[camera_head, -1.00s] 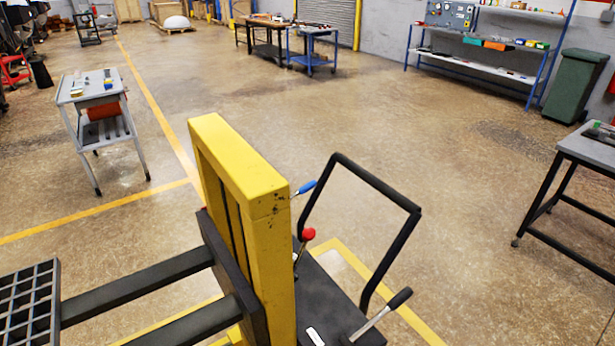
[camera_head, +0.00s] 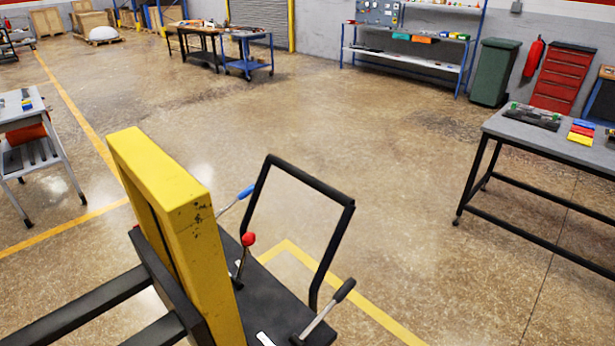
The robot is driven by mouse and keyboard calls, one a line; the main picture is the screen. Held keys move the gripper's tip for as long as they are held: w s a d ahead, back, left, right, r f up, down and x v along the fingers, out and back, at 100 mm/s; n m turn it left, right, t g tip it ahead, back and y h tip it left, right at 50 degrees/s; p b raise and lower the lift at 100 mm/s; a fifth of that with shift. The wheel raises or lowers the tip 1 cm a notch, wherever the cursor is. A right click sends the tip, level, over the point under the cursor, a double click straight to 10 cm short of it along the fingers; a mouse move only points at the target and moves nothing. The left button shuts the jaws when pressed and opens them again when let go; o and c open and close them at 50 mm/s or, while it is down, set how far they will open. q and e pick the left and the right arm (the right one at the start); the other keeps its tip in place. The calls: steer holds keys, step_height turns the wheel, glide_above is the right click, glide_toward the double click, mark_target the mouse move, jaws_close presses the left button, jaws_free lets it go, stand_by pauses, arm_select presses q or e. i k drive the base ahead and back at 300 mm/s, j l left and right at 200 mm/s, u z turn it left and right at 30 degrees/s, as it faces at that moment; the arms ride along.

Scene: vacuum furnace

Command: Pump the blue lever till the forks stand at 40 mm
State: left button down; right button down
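The lifter with a yellow mast (camera_head: 185,235) stands at the lower left. Its two black forks (camera_head: 90,300) reach out to the lower left, and their tips are outside the picture. The blue-gripped lever (camera_head: 246,191) sticks out behind the mast, its lower part hidden by the mast. A red-knobbed lever (camera_head: 248,239) stands upright on the black base (camera_head: 262,290). A black-gripped lever (camera_head: 345,290) slants up at the right side of the base. No height scale can be read. Neither of my grippers is in view.
A black handle frame (camera_head: 331,245) rises from the base. A grey trolley (camera_head: 30,150) stands at the left, and a grey-topped table (camera_head: 545,140) at the right. Open floor (camera_head: 350,150) lies between the lifter and the back shelves (camera_head: 410,60).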

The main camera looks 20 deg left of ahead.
mark_target(243, 194)
steer(key=l+z, duration=0.1)
steer(key=l, duration=0.15)
steer(key=i+l+z, duration=0.4)
steer(key=i+l, duration=0.95)
steer(key=i+l+u, duration=0.15)
steer(key=i, duration=0.35)
steer(key=i+l+u, duration=0.15)
steer(key=i, duration=0.4)
steer(key=i+j+u, duration=0.15)
steer(key=u, duration=0.35)
steer(key=i+u, duration=0.35)
steer(key=u, duration=0.15)
steer(key=i+l+u, duration=0.1)
steer(key=i+u, duration=0.15)
steer(key=u, duration=0.2)
steer(key=i+l+u, duration=0.15)
steer(key=u, duration=0.35)
steer(key=i+j+u, duration=0.15)
steer(key=u, duration=0.35)
steer(key=i+u, duration=0.6)
steer(key=u, duration=0.35)
steer(key=i+l+u, duration=0.1)
steer(key=i+u, duration=0.15)
steer(key=u, duration=0.2)
steer(key=i+l+u, duration=0.2)
steer(key=u, duration=0.3)
